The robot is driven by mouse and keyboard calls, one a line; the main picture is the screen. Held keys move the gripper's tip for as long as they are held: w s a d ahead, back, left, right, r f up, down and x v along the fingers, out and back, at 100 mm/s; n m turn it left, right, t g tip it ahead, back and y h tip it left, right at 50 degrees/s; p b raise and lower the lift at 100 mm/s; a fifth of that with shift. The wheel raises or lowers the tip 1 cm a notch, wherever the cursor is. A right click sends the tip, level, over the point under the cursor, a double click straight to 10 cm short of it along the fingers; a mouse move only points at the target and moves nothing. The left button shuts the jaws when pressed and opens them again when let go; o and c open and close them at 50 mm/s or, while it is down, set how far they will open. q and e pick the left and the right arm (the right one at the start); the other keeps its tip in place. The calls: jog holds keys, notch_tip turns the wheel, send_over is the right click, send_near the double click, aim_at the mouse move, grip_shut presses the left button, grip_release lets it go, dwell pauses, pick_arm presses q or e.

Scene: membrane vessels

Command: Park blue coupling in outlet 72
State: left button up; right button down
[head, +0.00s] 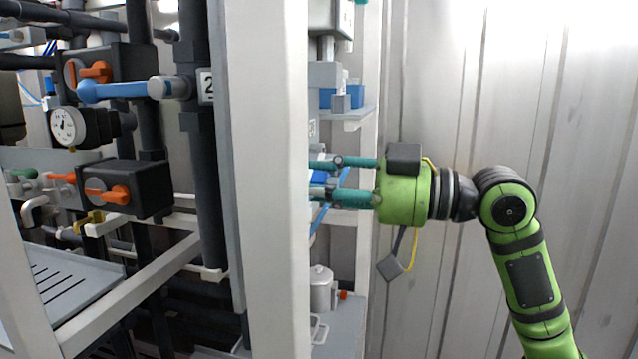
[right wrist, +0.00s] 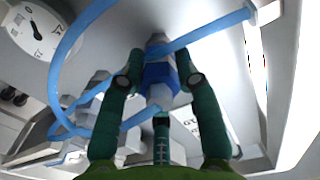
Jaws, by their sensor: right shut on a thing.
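My right gripper (head: 326,178) reaches from the right into the rack, behind its white post. In the right wrist view the gripper (right wrist: 161,82) is shut on the blue coupling (right wrist: 160,74), a pale fitting with a blue band and a light blue hose (right wrist: 215,34). The coupling's blue also shows between the fingers in the head view (head: 318,177). In the right wrist view a dark marking on a pale surface (right wrist: 190,126) lies just right of the coupling; I cannot read it surely as 72. I cannot pick out outlet 72. My left gripper is out of view.
The white post (head: 269,180) stands close left of my fingers. A shelf with a blue box (head: 345,97) is above, and a metal canister (head: 321,289) below. Valves with orange handles (head: 108,195) and a gauge (head: 67,127) are at left. A bare wall (head: 440,80) is behind.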

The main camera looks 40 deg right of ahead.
jog(key=shift+b, duration=0.35)
dwell(1.3)
jog(key=shift+w+a+p, duration=0.25)
jog(key=shift+w+p, duration=0.05)
jog(key=shift+p, duration=0.05)
dwell(0.4)
jog(key=c, duration=0.8)
grip_release()
jog(key=v, duration=1.2)
jog(key=shift+w, duration=0.1)
